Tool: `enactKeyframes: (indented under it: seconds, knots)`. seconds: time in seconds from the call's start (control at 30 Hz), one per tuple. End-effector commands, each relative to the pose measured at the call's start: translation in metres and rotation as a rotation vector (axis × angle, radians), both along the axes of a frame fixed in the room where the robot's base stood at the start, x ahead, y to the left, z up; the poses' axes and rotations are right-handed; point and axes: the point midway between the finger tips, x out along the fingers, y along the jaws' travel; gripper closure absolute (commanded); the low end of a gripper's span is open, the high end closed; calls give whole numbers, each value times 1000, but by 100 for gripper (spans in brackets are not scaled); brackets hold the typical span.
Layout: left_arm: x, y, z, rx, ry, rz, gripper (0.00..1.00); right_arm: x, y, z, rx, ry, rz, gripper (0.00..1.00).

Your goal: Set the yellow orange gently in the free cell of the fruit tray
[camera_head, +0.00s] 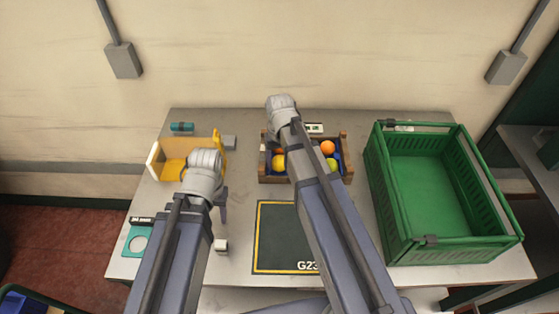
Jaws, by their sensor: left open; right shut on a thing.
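The fruit tray (349,178) is a small brown wooden box with dark blue cells at the back middle of the table. It holds an orange fruit (327,147) and a yellow-green fruit (332,164) on its right side. A yellow fruit (279,163) shows at its left side; I cannot tell whether it rests in a cell. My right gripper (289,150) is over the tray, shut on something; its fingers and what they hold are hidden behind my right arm. The tray's middle is hidden too. My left gripper (222,211) is open and empty, left of the tray.
A large empty green crate (425,240) stands on the right. A dark mat (272,232) lies in front of the tray.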

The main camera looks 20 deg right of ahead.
Motion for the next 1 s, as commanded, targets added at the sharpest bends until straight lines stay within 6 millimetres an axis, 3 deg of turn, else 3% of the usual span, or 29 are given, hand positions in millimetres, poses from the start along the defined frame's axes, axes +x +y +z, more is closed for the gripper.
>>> enactKeyframes:
  seconds: [0.93,0.97,1.0]
  knots:
    - [0,0,-6,0,0,0,50,0,0,-6,0,0,0,90]
    - [0,0,-6,0,0,0,50,0,0,-6,0,0,0,29]
    - [0,0,-6,0,0,0,50,0,0,-6,0,0,0,24]
